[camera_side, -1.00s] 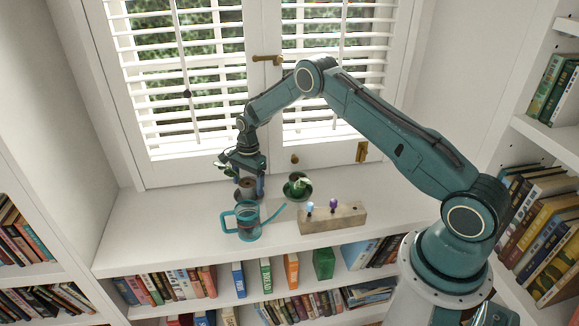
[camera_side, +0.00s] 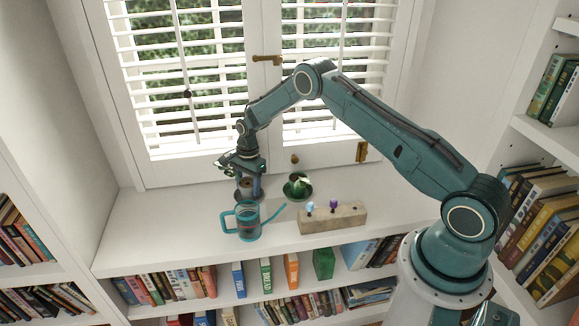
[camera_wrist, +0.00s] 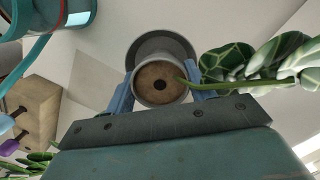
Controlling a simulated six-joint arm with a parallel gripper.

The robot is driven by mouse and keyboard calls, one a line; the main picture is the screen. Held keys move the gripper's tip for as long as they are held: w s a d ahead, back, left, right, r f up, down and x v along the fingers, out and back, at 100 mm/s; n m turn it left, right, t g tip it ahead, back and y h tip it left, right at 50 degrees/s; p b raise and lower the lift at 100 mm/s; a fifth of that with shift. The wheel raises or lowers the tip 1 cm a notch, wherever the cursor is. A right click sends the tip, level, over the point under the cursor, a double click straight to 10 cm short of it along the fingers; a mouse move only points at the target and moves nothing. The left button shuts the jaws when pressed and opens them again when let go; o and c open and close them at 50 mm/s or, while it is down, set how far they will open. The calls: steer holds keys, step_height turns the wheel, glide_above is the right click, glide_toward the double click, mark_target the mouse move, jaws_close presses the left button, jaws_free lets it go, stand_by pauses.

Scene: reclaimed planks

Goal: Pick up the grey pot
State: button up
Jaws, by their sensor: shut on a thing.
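The grey pot (camera_wrist: 160,83) sits between the two blue fingers of my gripper (camera_wrist: 160,95), which are shut on it. Brown soil with a dark centre fills it, and a stem with large patterned leaves (camera_wrist: 250,62) leans out to the right in the wrist view. A wider grey saucer (camera_wrist: 150,43) shows behind the pot, offset from it. In the side view my gripper (camera_side: 249,190) points down over the shelf near the window, around the pot (camera_side: 246,184). The pot appears slightly raised, but the exact gap beneath is hard to tell.
A teal watering can (camera_side: 248,222) stands just in front of the pot. A green pot on a green saucer (camera_side: 298,188) is to the right. A wooden block (camera_side: 335,218) holds a blue and a purple item. The shelf's left part (camera_side: 160,225) is clear. Window blinds stand behind.

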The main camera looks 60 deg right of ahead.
steer(key=shift+r, duration=0.1)
step_height(320, 180, up, 20)
stand_by(0.9)
stand_by(0.6)
steer(key=shift+r, duration=1.45)
step_height(320, 180, down, 19)
steer(key=n, duration=0.4)
steer(key=shift+f, duration=0.15)
steer(key=shift+f, duration=0.2)
